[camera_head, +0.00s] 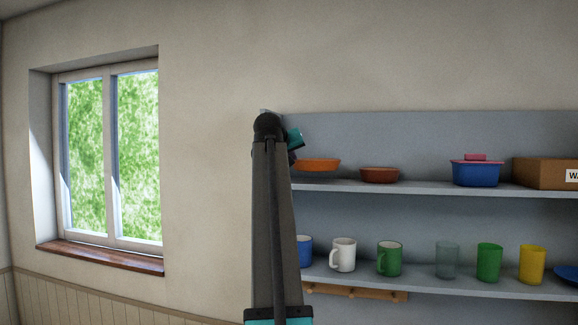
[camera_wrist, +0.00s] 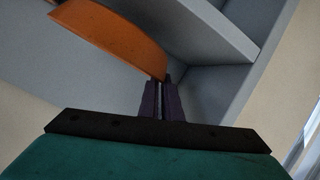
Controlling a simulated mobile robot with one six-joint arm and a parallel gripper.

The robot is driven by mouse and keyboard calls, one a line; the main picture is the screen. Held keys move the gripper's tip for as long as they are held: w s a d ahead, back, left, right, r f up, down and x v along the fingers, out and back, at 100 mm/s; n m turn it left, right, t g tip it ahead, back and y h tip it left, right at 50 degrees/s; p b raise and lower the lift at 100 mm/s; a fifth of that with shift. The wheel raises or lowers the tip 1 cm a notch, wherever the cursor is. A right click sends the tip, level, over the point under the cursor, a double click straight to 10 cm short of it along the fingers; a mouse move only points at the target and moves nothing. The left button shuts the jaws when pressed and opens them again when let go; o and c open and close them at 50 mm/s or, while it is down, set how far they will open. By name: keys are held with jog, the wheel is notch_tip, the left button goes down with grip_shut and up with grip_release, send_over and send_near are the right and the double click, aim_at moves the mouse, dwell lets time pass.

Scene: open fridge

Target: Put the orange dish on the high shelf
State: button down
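The orange dish (camera_head: 318,164) shows in the head view over the left end of the high shelf (camera_head: 430,189). Its underside looks a little above the shelf surface, with a small gap. In the wrist view the dish (camera_wrist: 108,36) fills the upper left, tilted in the picture. My gripper (camera_wrist: 161,82) has its two dark fingers close together at the dish's rim, and they look shut on it. In the head view my arm hides most of the gripper.
A brown-orange dish (camera_head: 380,175) sits on the high shelf just right of the orange dish. Further right are a blue pot with a pink lid (camera_head: 475,173) and a cardboard box (camera_head: 543,173). Mugs and cups, such as a white mug (camera_head: 343,255), line the shelf below.

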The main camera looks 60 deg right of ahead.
jog(key=shift+w+d, duration=0.5)
jog(key=shift+w, duration=0.2)
jog(key=shift+s+a+f+p, duration=0.1)
jog(key=shift+f+p, duration=0.65)
jog(key=shift+f, duration=0.05)
jog(key=shift+f+p, duration=0.4)
jog(key=shift+f, duration=0.55)
jog(key=shift+f, duration=0.1)
jog(key=c, duration=2)
grip_release()
